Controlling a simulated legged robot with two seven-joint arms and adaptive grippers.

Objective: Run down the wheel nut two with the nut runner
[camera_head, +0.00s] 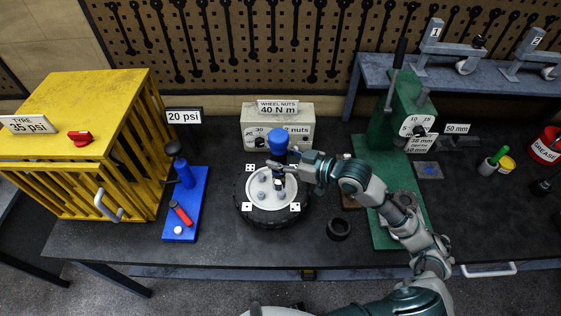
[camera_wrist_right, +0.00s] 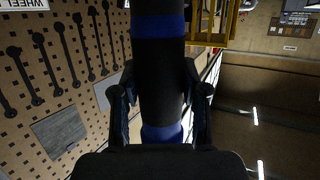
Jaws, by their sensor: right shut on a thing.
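The nut runner has a blue top (camera_head: 277,141) and stands roughly upright over the wheel in the head view. In the right wrist view its dark body with blue bands (camera_wrist_right: 162,70) runs between the fingers. My right gripper (camera_head: 285,166) is shut on it, reaching in from the right; its fingers flank the body in the wrist view (camera_wrist_right: 160,105). The wheel (camera_head: 261,203) lies flat on the bench, a pale disc in a black tyre, with several nuts or studs and dotted white tags around it. The runner's lower end is partly hidden, so contact with a nut is unclear. My left gripper is out of view.
A torque box (camera_head: 302,132) labelled "WHEEL NUTS 40 N m" stands behind the wheel. The yellow cage (camera_head: 95,115) and blue board (camera_head: 199,222) are left. The green jack (camera_head: 380,155) stands right, close to my arm. A dark ring (camera_head: 339,229) lies front right.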

